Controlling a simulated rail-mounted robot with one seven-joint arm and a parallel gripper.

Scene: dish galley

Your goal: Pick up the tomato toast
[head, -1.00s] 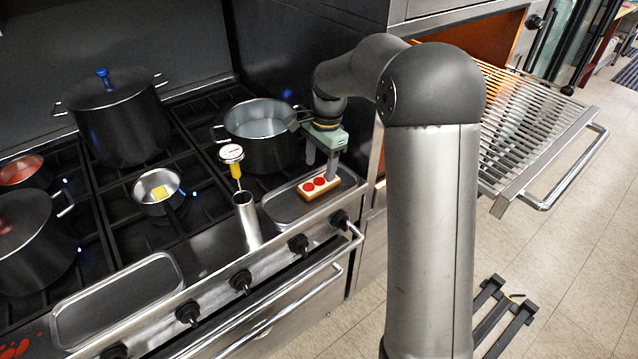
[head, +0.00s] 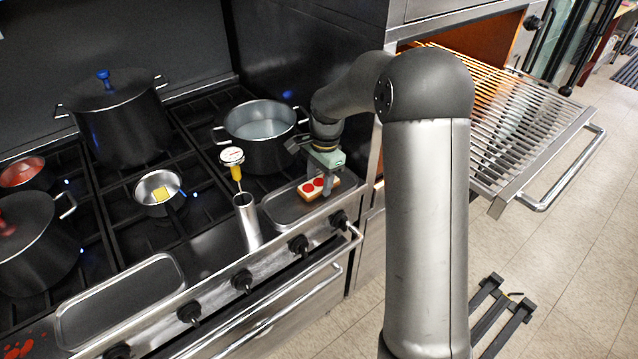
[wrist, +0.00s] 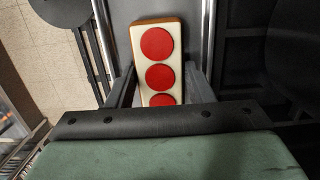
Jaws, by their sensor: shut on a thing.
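The tomato toast (head: 317,187) is a small oblong slice with a pale top, brown edges and red tomato rounds. It lies at the metal tray (head: 281,209) on the stove's right front. My gripper (head: 325,181) is down over it, with its fingers on either side of the toast. In the wrist view the toast (wrist: 157,62) lies lengthwise between the two fingers of my gripper (wrist: 158,84), which are shut on its near part. The near end of the toast is hidden behind the gripper's body. I cannot tell whether the toast is clear of the tray.
A steel cylinder (head: 247,222) with a yellow-handled thermometer (head: 234,163) stands just left of the tray. A pot of water (head: 260,135) is behind my gripper. A small pan (head: 160,192) sits further left. A pulled-out rack (head: 530,118) juts out at the right.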

